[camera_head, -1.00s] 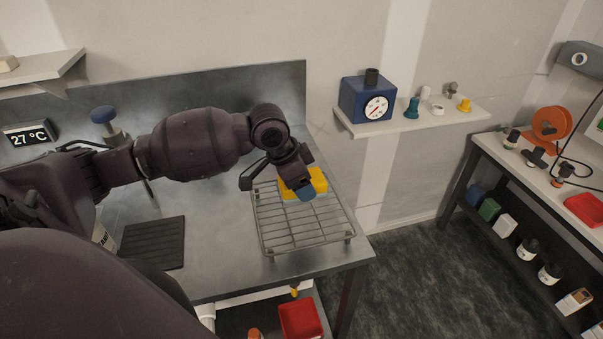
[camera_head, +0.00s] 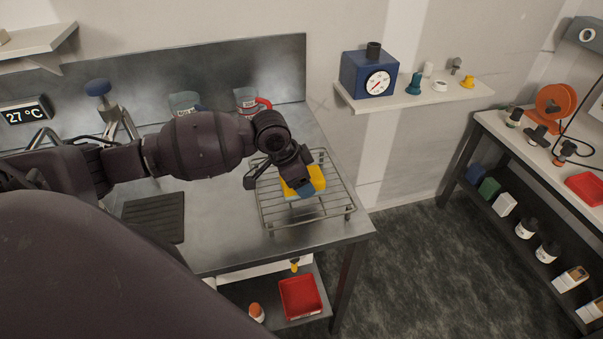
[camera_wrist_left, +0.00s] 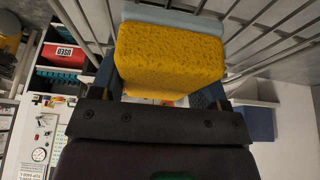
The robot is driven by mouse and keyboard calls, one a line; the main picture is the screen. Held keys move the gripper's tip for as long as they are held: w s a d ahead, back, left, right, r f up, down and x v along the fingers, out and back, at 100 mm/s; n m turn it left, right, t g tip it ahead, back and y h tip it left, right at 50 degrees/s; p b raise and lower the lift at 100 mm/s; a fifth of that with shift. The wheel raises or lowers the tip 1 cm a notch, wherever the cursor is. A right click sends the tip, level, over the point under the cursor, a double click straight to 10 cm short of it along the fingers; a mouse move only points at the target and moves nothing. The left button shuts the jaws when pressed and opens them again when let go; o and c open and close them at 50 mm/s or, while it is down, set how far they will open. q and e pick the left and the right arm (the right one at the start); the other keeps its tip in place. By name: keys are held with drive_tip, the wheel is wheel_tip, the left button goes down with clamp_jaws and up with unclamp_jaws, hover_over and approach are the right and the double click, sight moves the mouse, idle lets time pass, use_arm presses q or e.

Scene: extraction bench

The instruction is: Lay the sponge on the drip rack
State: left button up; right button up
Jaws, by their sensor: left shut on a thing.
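The sponge (camera_head: 318,180) is a yellow block with a pale blue layer. My left gripper (camera_head: 297,189) is shut on it, over the middle of the wire drip rack (camera_head: 330,209). In the left wrist view the sponge (camera_wrist_left: 170,55) sits between the fingers of the left gripper (camera_wrist_left: 158,88), and rack wires (camera_wrist_left: 272,18) show close beyond it. Whether the sponge touches the wires I cannot tell. My gripper and wrist hide part of the sponge and of the rack's left back. My right gripper is not in view.
The rack stands near the right end of the steel bench (camera_head: 215,245). Two labelled beakers stand behind my arm, one of them (camera_head: 247,100) with red on it. A black ribbed mat (camera_head: 153,216) lies to the left. A wall shelf (camera_head: 425,97) holds a blue dial box (camera_head: 368,74).

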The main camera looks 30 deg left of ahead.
use_arm(q)
drive_tip(key=shift+f, duration=0.25)
drive_tip(key=o, duration=0.9)
drive_tip(key=shift+o, duration=0.2)
wheel_tip(320, 180, up, 3)
drive_tip(key=p, duration=0.3)
drive_tip(key=shift+p, duration=0.35)
wheel_tip(320, 180, up, 13)
idle(0.6)
idle(0.5)
